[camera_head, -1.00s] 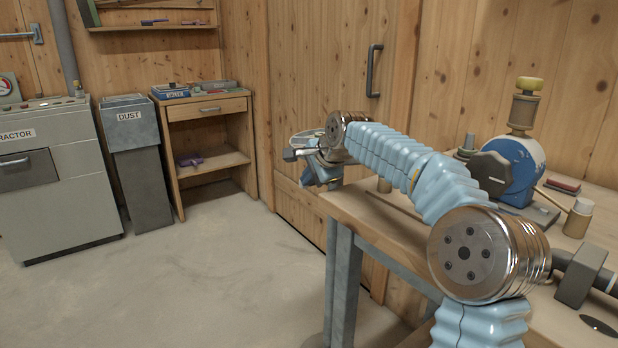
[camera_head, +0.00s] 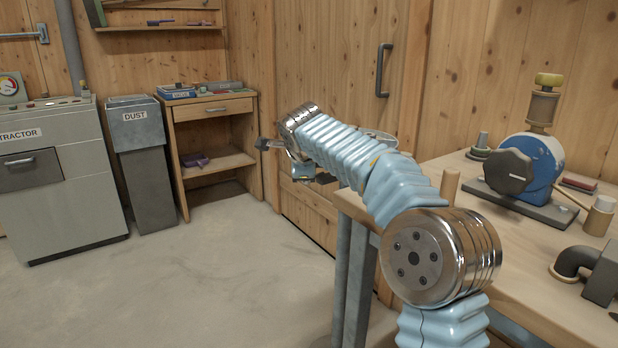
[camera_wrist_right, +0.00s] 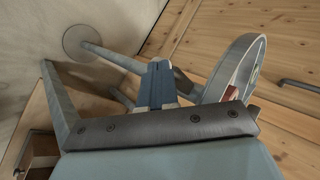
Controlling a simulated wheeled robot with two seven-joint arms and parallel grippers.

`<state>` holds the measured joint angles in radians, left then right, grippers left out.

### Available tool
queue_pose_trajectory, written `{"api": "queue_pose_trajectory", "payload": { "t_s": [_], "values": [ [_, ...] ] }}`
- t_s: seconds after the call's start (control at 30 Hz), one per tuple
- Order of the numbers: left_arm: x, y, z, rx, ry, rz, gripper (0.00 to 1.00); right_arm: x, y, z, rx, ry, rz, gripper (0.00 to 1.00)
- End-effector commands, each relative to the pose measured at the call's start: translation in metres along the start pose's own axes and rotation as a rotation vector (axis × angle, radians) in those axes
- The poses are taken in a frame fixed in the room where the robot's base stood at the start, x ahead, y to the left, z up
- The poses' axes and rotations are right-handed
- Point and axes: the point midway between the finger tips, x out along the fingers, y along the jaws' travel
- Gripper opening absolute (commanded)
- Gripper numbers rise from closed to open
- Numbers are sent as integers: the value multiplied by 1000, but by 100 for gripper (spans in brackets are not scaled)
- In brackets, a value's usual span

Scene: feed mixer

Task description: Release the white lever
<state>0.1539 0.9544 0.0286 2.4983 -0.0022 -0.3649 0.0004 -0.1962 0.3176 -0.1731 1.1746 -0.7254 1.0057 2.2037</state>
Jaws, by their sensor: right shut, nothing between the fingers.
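My right arm reaches from the lower right of the head view across the bench's end towards the wooden wall. Its wrist hides most of the right gripper there. In the wrist view the right gripper (camera_wrist_right: 158,68) is shut, with its blue fingers together and nothing between them. Beyond and beside the fingers is a round grey-rimmed device (camera_wrist_right: 233,68) with a red part, apparently on a pale pole (camera_wrist_right: 112,60) with a round base. It is partly hidden behind my arm in the head view (camera_head: 377,137). I cannot clearly make out a white lever. My left gripper is not in view.
The wooden bench (camera_head: 455,185) on the right carries a blue machine (camera_head: 535,168) and small items. A grey cabinet (camera_head: 60,180), the dust bin (camera_head: 143,165) and a wooden side table (camera_head: 215,107) stand at the left. The floor (camera_head: 200,290) is clear.

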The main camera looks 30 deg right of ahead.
Motion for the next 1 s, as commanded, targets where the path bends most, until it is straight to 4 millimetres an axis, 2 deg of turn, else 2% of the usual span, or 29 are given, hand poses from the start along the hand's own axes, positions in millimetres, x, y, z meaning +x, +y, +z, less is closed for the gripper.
{"api": "queue_pose_trajectory", "payload": {
  "t_s": [0.17, 0.5, 0.77, 1.0],
  "values": [
    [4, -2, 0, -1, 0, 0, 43, 6, -4, 9, 107, 106, 0, 0],
    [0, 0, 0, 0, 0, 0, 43, 15, -16, 18, 103, 101, 3, 0],
    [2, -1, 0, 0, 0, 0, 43, 15, -14, 17, 103, 99, 3, 0],
    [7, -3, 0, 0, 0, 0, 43, 15, -14, 8, 105, 99, 2, 0]
  ]
}}
